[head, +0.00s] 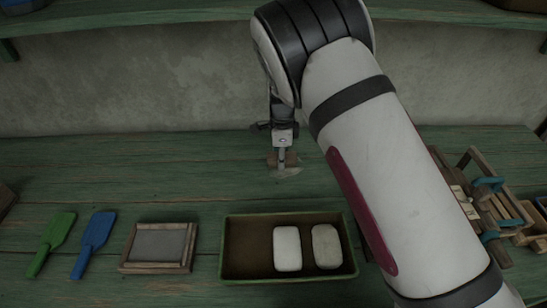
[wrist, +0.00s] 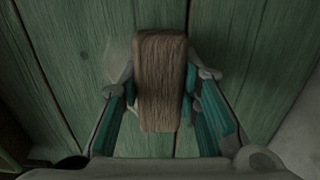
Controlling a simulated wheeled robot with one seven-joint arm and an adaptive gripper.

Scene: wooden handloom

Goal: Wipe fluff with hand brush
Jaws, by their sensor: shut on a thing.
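My gripper (head: 281,160) is shut on a hand brush with a brown wooden back (head: 290,158). In the wrist view the brush (wrist: 161,80) stands between the two teal-padded fingers (wrist: 165,95), its long side running away from the palm. The brush is at the green table surface behind the tray. A pale patch of fluff (head: 287,173) shows at the table just under the brush in the head view. In the wrist view pale fluff (wrist: 117,62) shows left of the brush, partly covered by a finger. The bristles are hidden.
A green-brown tray (head: 245,275) in front holds two pale blocks (head: 287,248). Left of it lie a framed grey panel (head: 158,247), a blue paddle-shaped tool (head: 94,242) and a green one (head: 51,243). Wooden frames (head: 490,200) stand at the right. The table's back left is clear.

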